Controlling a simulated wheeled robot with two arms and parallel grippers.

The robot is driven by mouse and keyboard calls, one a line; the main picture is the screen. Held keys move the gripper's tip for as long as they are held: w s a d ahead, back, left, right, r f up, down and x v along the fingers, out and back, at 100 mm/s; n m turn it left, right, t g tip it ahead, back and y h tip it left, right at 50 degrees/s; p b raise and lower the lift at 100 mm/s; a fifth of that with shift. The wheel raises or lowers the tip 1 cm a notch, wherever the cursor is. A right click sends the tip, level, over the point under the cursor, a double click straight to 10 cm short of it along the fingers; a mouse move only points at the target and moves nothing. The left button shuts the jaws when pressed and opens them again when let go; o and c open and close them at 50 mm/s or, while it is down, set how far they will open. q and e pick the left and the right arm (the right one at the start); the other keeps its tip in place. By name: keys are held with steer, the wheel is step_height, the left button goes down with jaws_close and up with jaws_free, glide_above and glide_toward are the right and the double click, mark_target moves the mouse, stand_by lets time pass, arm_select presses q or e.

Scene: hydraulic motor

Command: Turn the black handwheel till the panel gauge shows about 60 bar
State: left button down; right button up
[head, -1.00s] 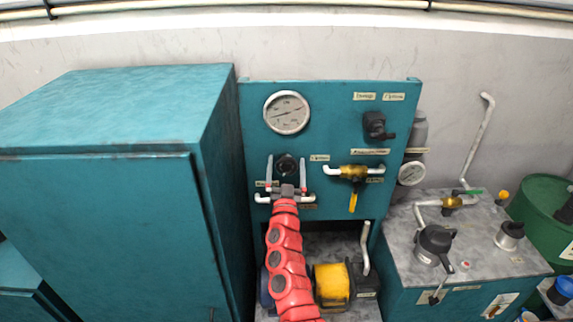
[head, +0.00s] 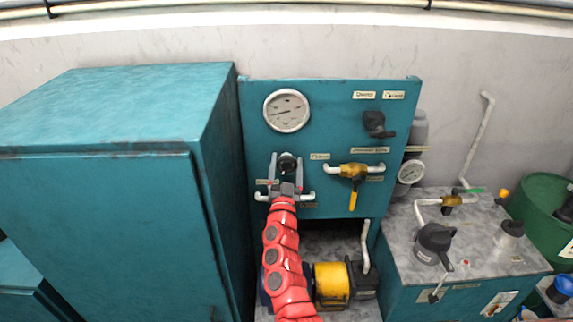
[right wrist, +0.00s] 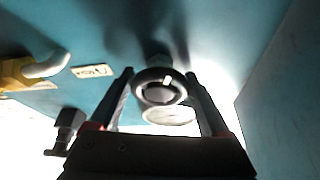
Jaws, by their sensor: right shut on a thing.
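The black handwheel (head: 288,162) is on the teal panel (head: 330,95), below the round panel gauge (head: 287,110). The gauge has a pale face; its needle points toward the lower left, but its numbers are too small to read. My right gripper (head: 286,158) comes up from below and is shut on the handwheel, one finger on each side. In the right wrist view the handwheel (right wrist: 160,88) is a dark ring with a light mark near its top, between the fingertips (right wrist: 160,74). My left gripper is not in view.
A yellow-handled brass valve (head: 353,171) and a black switch (head: 376,124) are on the panel, right of the handwheel. A large teal cabinet (head: 100,220) stands close on the left. A yellow motor (head: 331,281) is below, beside my right arm.

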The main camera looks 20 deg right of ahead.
steer(key=m+g+h, duration=0.1)
steer(key=m, duration=0.2)
steer(key=m+g+h, duration=0.1)
steer(key=m, duration=0.2)
steer(key=shift+r, duration=0.15)
steer(key=shift+m+g+h, duration=0.4)
steer(key=shift+m, duration=0.7)
steer(key=o, duration=1.2)
steer(key=shift+a, duration=0.1)
